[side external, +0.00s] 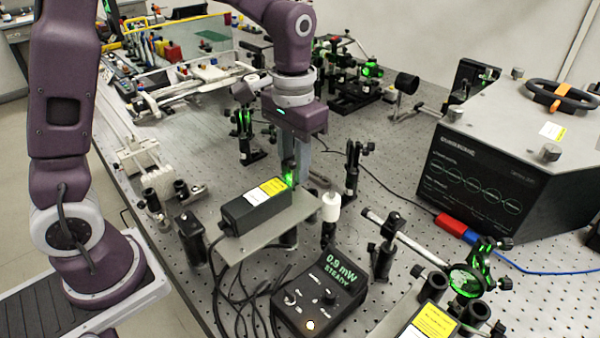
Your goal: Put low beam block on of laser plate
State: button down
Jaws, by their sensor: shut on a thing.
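My gripper (298,168) points down at the far right end of the black laser box (255,207), which has a yellow and white label. The gripper is shut on a small dark piece, the low beam block (289,171), lit green at the laser's front end. The fingers hide much of this piece, so I cannot tell whether it touches the plate. The grey laser plate (262,238) lies under the laser box, raised on posts above the bench. Its bare strip runs along the near right side of the box.
A white cylinder on a dark post (330,207) stands right of the plate. A power meter (320,298) reading 0.9 mW stands in front. Posts with optics (352,168) and a large dark instrument (500,170) are further right. Cables hang below the plate's near end.

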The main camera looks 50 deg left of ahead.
jog(key=shift+d, duration=0.95)
jog(key=shift+a+f, duration=0.15)
jog(key=shift+f, duration=0.6)
jog(key=shift+f, duration=0.1)
jog(key=c, duration=1.1)
grip_release()
